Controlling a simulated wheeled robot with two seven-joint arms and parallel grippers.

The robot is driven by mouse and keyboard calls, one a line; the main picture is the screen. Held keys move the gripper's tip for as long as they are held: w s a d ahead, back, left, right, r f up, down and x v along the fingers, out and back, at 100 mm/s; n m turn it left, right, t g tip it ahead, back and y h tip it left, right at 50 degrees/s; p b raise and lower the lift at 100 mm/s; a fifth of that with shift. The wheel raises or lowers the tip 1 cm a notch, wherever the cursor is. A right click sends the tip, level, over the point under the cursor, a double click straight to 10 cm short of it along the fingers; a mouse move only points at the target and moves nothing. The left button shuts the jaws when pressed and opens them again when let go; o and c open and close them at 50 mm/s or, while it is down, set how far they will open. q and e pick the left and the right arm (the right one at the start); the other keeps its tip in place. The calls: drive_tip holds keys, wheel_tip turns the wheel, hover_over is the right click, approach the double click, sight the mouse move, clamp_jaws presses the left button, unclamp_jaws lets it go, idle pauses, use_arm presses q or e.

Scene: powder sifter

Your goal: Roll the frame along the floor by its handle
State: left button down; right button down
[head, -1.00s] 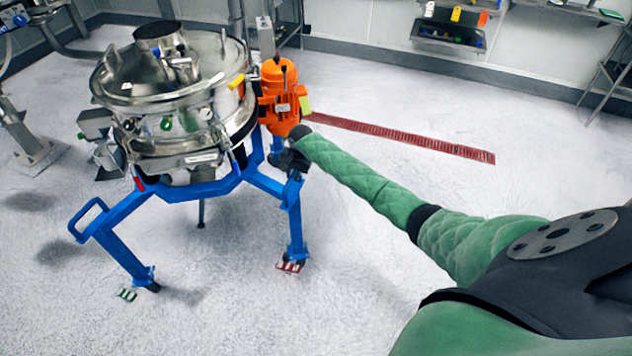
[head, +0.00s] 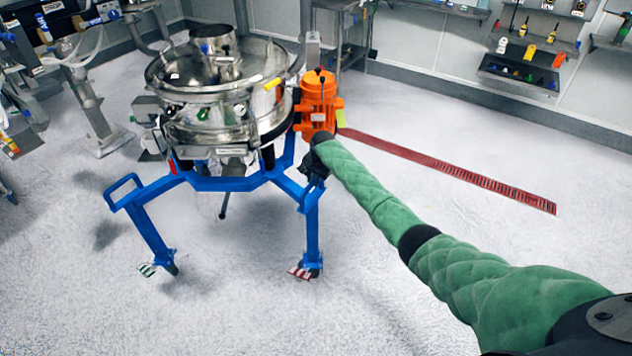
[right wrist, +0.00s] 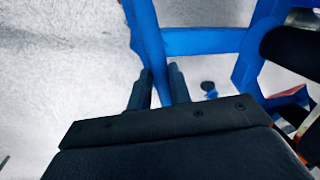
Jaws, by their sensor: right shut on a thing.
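The blue frame (head: 225,184) stands on the floor and carries a round steel sifter (head: 218,97). An orange motor (head: 319,100) is at its right side. A blue loop handle (head: 124,191) sticks out at the frame's left. My right gripper (head: 314,166) is at the frame's right front corner, below the motor. In the right wrist view its two fingers (right wrist: 161,82) are shut around a blue bar (right wrist: 150,42) of the frame. In the head view my gripper and wrist partly hide the part held. My left gripper is out of view.
A red floor drain (head: 450,170) runs to the right behind my arm. Wall shelves and a tool bin (head: 519,72) are at the back right. A steel pedestal (head: 100,125) and other equipment stand at the left. Floor in front of the frame is clear.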

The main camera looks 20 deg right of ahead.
drive_tip(key=shift+s+d+f, duration=0.1)
drive_tip(key=shift+s+d, duration=0.05)
drive_tip(key=shift+s, duration=0.05)
drive_tip(key=c, duration=1.3)
unclamp_jaws()
drive_tip(key=shift+r, duration=0.25)
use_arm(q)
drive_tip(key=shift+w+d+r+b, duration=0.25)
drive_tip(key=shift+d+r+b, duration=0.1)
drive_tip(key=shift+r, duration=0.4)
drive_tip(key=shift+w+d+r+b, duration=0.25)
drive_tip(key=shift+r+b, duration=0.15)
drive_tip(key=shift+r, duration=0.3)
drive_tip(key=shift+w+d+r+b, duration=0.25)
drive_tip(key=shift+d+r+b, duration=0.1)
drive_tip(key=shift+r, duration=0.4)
use_arm(e)
wheel_tip(320, 180, up, 7)
drive_tip(key=s+d, duration=0.1)
drive_tip(key=shift+r, duration=0.15)
drive_tip(key=shift+s, duration=0.1)
